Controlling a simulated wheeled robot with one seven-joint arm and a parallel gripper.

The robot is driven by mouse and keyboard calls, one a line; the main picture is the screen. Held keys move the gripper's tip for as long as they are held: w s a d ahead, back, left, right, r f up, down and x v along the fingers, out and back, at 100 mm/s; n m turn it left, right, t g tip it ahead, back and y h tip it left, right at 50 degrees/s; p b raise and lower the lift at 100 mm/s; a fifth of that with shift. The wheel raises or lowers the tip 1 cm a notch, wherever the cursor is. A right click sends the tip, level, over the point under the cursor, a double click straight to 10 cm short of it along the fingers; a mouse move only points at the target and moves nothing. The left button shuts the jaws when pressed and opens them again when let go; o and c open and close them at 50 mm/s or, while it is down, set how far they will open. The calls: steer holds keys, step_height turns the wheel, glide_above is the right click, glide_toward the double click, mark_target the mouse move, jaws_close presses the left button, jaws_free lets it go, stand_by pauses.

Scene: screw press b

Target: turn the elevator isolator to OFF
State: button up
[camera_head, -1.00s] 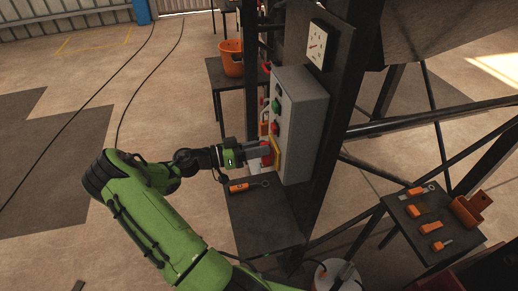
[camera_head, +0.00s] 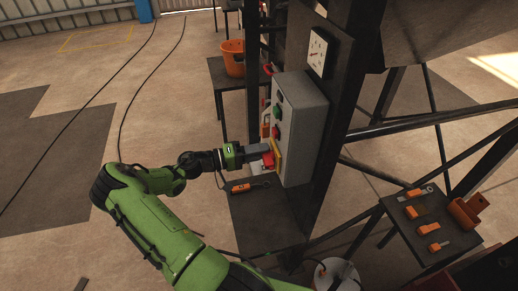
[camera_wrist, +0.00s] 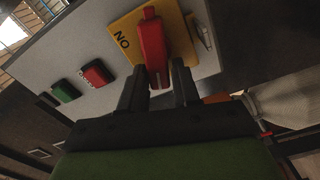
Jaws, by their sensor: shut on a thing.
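The isolator's red handle (camera_wrist: 154,48) stands on a yellow plate (camera_wrist: 126,36) low on the grey control box (camera_head: 305,105). The plate reads "ON" beside the handle in the wrist view; any other marking is hidden. My gripper (camera_wrist: 160,88) has one finger on each side of the red handle and is shut on it. In the head view my gripper (camera_head: 262,153) reaches the box from the left, and the red handle (camera_head: 269,160) shows at its fingertips.
A green button (camera_wrist: 66,91) and a red button (camera_wrist: 96,73) sit beside the plate on the box. A dark shelf (camera_head: 262,220) with an orange tool (camera_head: 241,187) is below my gripper. An orange bucket (camera_head: 231,58) stands behind.

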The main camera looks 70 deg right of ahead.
steer(key=shift+f+n+p, duration=0.25)
steer(key=shift+n, duration=0.5)
steer(key=shift+f+n+p, duration=0.2)
steer(key=shift+n, duration=0.55)
steer(key=o, duration=0.9)
steer(key=v, duration=1.6)
steer(key=shift+b, duration=0.45)
